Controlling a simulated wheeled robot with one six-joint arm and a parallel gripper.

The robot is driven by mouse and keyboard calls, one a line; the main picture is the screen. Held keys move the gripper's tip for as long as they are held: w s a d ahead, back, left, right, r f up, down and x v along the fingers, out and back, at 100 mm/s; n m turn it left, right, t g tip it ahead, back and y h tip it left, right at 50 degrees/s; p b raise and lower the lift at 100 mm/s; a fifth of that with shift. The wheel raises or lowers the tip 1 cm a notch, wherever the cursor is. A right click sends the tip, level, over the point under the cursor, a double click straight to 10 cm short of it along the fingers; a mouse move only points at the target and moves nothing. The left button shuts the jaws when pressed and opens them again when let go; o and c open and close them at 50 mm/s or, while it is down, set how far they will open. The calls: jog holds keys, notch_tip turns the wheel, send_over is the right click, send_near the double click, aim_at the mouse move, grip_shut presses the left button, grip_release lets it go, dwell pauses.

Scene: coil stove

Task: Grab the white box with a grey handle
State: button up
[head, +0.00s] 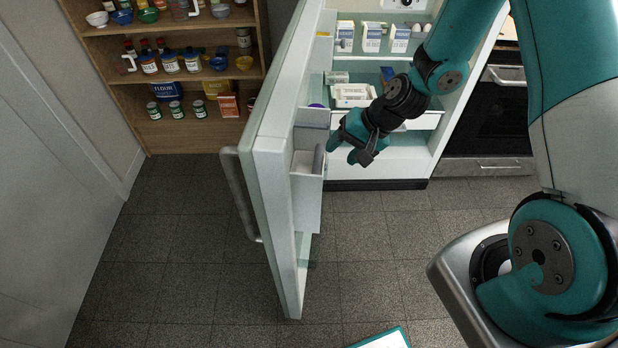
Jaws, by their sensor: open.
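A white box (305,185) with a grey upright piece like a handle (319,159) is on the inner side of the open refrigerator door (280,190). My gripper (344,151) is open, its fingers pointing down and left, just right of this box in the picture. Nothing shows between the fingers. I cannot tell how far in depth it is from the box. Another white box (352,95) lies on a shelf inside the refrigerator, behind my gripper; no grey handle can be made out on it.
The door stands open with a long grey handle (240,195) on its outer side. White cartons (371,37) stand on the upper refrigerator shelf. A wooden shelf (180,80) with jars and bowls is at the back left. An oven (490,120) is at right. The floor left of the door is clear.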

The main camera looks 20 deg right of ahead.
aim_at(319, 171)
jog(key=shift+p+x, duration=1.65)
jog(key=shift+x, duration=3)
jog(key=shift+w+d, duration=0.1)
jog(key=shift+d, duration=0.05)
jog(key=shift+c, duration=0.3)
grip_shut()
